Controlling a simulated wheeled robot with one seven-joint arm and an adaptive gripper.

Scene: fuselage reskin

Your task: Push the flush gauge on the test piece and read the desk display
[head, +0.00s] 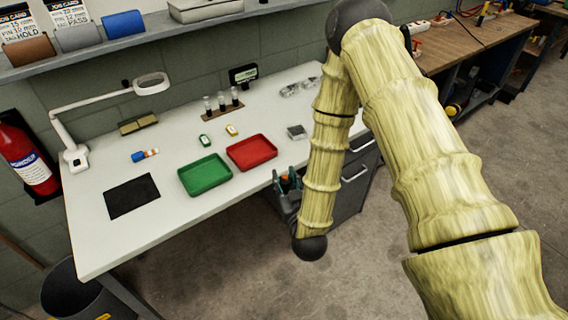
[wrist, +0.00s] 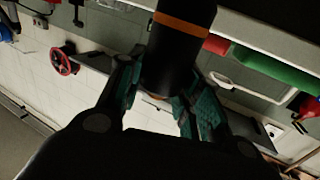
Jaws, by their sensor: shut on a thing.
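My gripper (head: 288,183) hangs off the desk's front edge, low beside the drawers in the head view. In the wrist view my gripper (wrist: 158,88) has its green-padded fingers shut on a black cylinder with an orange band, which looks like the flush gauge (wrist: 175,55). Its tip cannot be made out. A small grey square plate, likely the test piece (head: 297,132), lies on the desk right of the red tray, apart from my gripper. The desk display (head: 243,75) stands at the back of the desk; its reading is too small to tell.
The white desk (head: 105,235) holds a red tray (head: 252,152), a green tray (head: 205,175), a black mat (head: 131,196) and a magnifier lamp (head: 150,84). A vial rack (head: 222,106) stands at the back. The desk's front left is clear.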

